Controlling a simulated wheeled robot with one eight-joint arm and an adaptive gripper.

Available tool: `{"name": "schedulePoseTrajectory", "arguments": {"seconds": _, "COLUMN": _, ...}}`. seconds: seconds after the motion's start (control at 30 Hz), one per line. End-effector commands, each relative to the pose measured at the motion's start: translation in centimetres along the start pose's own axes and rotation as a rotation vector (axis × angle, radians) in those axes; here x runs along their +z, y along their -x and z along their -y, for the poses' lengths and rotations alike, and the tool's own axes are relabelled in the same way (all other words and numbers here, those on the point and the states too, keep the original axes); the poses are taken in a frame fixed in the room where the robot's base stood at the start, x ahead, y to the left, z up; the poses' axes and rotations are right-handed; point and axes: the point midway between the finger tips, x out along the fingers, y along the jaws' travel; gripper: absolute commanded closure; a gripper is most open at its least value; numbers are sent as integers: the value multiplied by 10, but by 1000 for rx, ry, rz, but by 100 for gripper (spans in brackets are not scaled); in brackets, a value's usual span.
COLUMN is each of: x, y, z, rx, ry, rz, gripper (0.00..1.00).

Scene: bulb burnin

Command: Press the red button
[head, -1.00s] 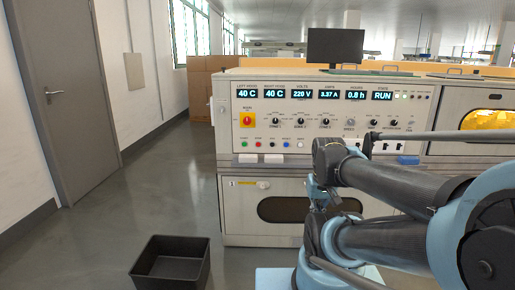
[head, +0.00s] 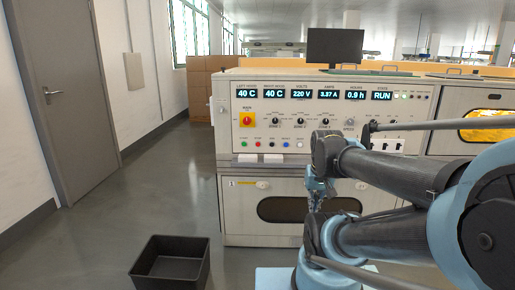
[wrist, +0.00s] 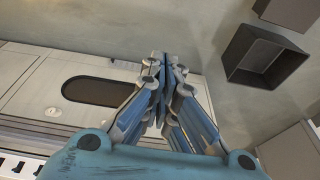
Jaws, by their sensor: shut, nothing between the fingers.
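The red button (head: 258,144) is a small round button in the row low on the control panel (head: 340,122), in the head view. It sits between a green button (head: 244,144) and a black one (head: 271,144), with a blue and a white one further right. My gripper (head: 316,203) hangs in front of the cabinet, lower and to the right of the red button and apart from it. In the wrist view my gripper (wrist: 161,60) is shut and empty. The red button cannot be made out in the wrist view.
A red knob on a yellow plate (head: 247,119) is above the button row. A narrow ledge (head: 262,158) juts out below the buttons. A black open bin (head: 171,266) stands on the floor at left.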

Motion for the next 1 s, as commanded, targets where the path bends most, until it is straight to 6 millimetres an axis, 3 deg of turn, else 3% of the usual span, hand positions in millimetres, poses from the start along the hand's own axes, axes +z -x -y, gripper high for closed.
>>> {"name": "schedulePoseTrajectory", "arguments": {"seconds": 0.5, "x": -110, "y": 7, "z": 34, "rx": -68, "ry": -217, "rz": -130, "gripper": 100}}
{"name": "schedulePoseTrajectory", "arguments": {"seconds": 1.0, "x": -213, "y": -4, "z": 79, "rx": -175, "ry": -434, "rz": -235, "gripper": 100}}
